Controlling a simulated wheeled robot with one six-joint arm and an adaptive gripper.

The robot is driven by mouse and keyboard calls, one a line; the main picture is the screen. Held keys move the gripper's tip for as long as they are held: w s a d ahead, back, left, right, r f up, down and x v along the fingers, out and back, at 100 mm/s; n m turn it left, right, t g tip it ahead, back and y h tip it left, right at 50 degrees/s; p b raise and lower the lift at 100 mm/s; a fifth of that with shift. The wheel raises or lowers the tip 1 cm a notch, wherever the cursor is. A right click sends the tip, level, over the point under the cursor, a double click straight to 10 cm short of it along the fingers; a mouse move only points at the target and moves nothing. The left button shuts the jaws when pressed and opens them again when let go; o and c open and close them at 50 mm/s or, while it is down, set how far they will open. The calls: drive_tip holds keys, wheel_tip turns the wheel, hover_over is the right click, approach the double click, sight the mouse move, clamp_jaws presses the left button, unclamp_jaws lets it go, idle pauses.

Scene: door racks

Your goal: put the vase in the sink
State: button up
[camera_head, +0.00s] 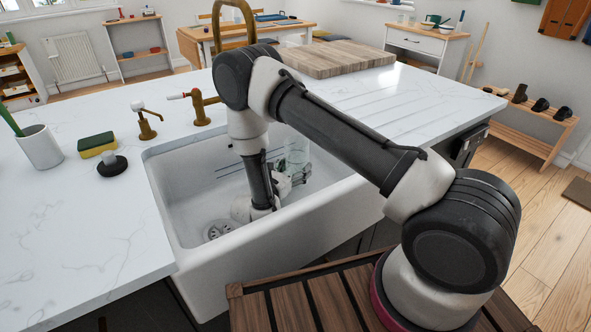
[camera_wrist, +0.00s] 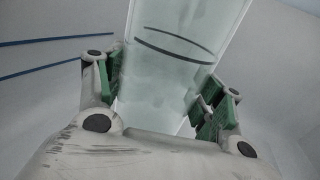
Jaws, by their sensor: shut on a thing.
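The vase is a clear, pale-green glass vessel (camera_head: 297,152) inside the white sink (camera_head: 270,232), towards its right side. My gripper (camera_head: 290,180) is down in the sink basin, and the arm partly hides it. In the wrist view the vase (camera_wrist: 168,75) fills the middle between the green finger pads, and my gripper (camera_wrist: 163,98) is shut on it. The vase appears close to upright in the head view. I cannot tell whether its base touches the sink floor.
A gold tap (camera_head: 235,20) stands behind the sink, partly hidden by my arm. A wooden board (camera_head: 330,58) lies at the back. The drain (camera_head: 218,230) is clear.

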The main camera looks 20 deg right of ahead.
drive_tip(key=shift+f, duration=0.25)
drive_tip(key=o, duration=1.4)
drive_tip(key=shift+f, duration=0.1)
drive_tip(key=shift+a+r, duration=0.1)
drive_tip(key=shift+r, duration=0.1)
drive_tip(key=v, duration=0.7)
drive_tip(key=shift+s+a, duration=0.1)
drive_tip(key=shift+s, duration=0.05)
